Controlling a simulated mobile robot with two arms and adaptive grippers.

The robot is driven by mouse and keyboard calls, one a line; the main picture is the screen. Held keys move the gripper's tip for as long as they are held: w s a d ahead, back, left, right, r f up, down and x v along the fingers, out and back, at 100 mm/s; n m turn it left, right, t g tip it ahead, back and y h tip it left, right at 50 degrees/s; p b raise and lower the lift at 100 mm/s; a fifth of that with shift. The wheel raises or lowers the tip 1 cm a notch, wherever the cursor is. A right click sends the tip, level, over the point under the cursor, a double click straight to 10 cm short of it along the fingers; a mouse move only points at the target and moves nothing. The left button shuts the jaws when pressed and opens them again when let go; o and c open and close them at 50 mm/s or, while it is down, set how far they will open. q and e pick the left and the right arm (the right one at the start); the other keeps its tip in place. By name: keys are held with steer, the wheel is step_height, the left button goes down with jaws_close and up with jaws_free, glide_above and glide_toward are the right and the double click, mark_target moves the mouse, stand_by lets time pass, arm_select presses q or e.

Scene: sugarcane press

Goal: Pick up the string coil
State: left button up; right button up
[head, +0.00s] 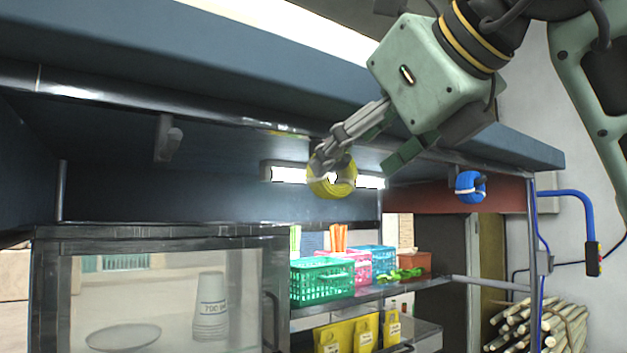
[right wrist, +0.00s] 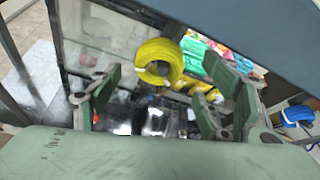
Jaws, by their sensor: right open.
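A yellow string coil (head: 332,182) hangs under the blue canopy in the head view, in front of a bright lamp. It also shows in the right wrist view (right wrist: 158,62), between and beyond the finger pads. My right gripper (head: 362,158) is open, reaching down from the upper right. In the head view one finger overlaps the upper part of the coil. In the right wrist view the open fingers (right wrist: 162,88) hold nothing, and I cannot tell whether any finger touches the coil. A blue string coil (head: 470,186) hangs farther right, also visible in the wrist view (right wrist: 297,115). My left gripper is not in view.
The canopy edge (head: 240,110) runs close to my right gripper. Below are a glass cabinet (head: 160,232) with cups and a plate, and a shelf with a green basket (head: 321,279). Sugarcane stalks (head: 545,325) stand at lower right.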

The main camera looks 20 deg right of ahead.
mark_target(342, 168)
steer(key=shift+w, duration=0.1)
steer(key=shift+p+x, duration=1.15)
steer(key=shift+p, duration=0.05)
steer(key=p+x, duration=0.1)
steer(key=x, duration=0.2)
steer(key=shift+a, duration=0.1)
steer(key=shift+w+a+f+p, duration=0.1)
steer(key=shift+w+f+p, duration=0.3)
steer(key=shift+w, duration=0.2)
steer(key=shift+s, duration=0.15)
steer(key=c, duration=0.7)
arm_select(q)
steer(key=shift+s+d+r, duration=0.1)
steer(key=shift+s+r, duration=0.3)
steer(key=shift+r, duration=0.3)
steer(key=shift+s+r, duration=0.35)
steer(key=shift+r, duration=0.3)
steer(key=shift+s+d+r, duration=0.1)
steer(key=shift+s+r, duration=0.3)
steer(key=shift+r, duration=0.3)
arm_select(e)
steer(key=c, duration=0.5)
